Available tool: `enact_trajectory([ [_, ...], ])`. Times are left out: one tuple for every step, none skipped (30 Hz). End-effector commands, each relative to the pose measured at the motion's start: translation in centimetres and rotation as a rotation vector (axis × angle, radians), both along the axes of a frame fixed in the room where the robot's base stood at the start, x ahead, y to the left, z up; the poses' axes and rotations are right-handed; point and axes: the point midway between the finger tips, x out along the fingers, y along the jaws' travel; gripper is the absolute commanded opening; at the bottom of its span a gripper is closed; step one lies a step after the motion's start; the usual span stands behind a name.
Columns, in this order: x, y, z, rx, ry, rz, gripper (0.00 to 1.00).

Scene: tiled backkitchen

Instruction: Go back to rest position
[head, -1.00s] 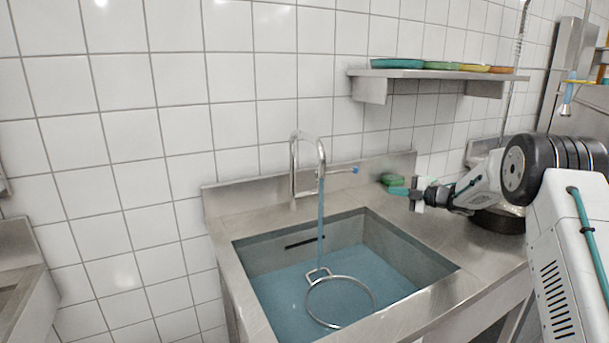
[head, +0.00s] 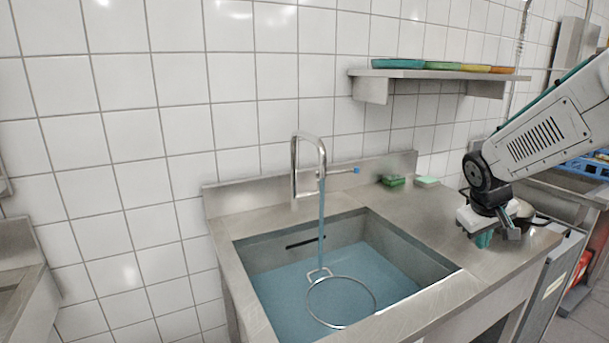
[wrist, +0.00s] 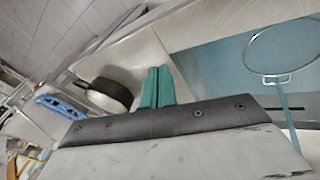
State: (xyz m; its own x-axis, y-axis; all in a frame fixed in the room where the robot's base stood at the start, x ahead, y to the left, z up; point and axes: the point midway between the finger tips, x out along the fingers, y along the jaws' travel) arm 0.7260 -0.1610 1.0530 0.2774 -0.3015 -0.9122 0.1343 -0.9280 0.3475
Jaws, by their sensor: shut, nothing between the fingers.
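My gripper (head: 485,239) hangs over the right part of the steel counter (head: 445,212) in the head view, pointing down. In the wrist view its two teal fingers (wrist: 157,87) lie together, with nothing between them. I cannot tell its exact height above the counter. My arm comes in from the right edge of the head view and bends down to the gripper.
Left of my gripper is a sink (head: 365,218) with blue water, a ring-shaped object (head: 341,278) and a tap (head: 294,165). Green (head: 393,181) and pale (head: 427,181) sponges lie behind. A shelf (head: 375,73) holds several plates.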

Motion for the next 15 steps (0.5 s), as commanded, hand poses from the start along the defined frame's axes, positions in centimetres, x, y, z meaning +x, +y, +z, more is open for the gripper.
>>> enact_trajectory([
  [-3.4,1.3,0.8,0.032,0.038,-0.044,0.0],
  [-5.4,2.0,1.0,0.053,0.067,-0.072,0.0],
  [-8.0,3.0,1.3,0.081,0.102,-0.107,0.0],
  [-9.9,3.7,1.5,0.102,0.127,-0.13,0.0],
  [-11.8,4.5,1.7,0.124,0.152,-0.152,0.0],
  [-14.2,5.6,1.9,0.151,0.183,-0.175,0.0],
  [-15.9,6.3,2.0,0.171,0.204,-0.192,0.0],
  [-17.6,7.0,2.2,0.191,0.222,-0.205,0.0],
  [-19.8,8.0,2.3,0.217,0.247,-0.221,0.0],
  [-21.4,8.7,2.4,0.236,0.262,-0.23,0.0],
  [-22.9,9.4,2.5,0.255,0.274,-0.237,0.0],
  [-24.7,10.2,2.6,0.277,0.284,-0.241,0.0],
  [-25.8,10.7,2.7,0.292,0.287,-0.242,0.0],
  [-26.9,11.3,2.7,0.306,0.287,-0.24,0.0],
  [-28.1,11.8,2.8,0.321,0.28,-0.234,0.0],
])
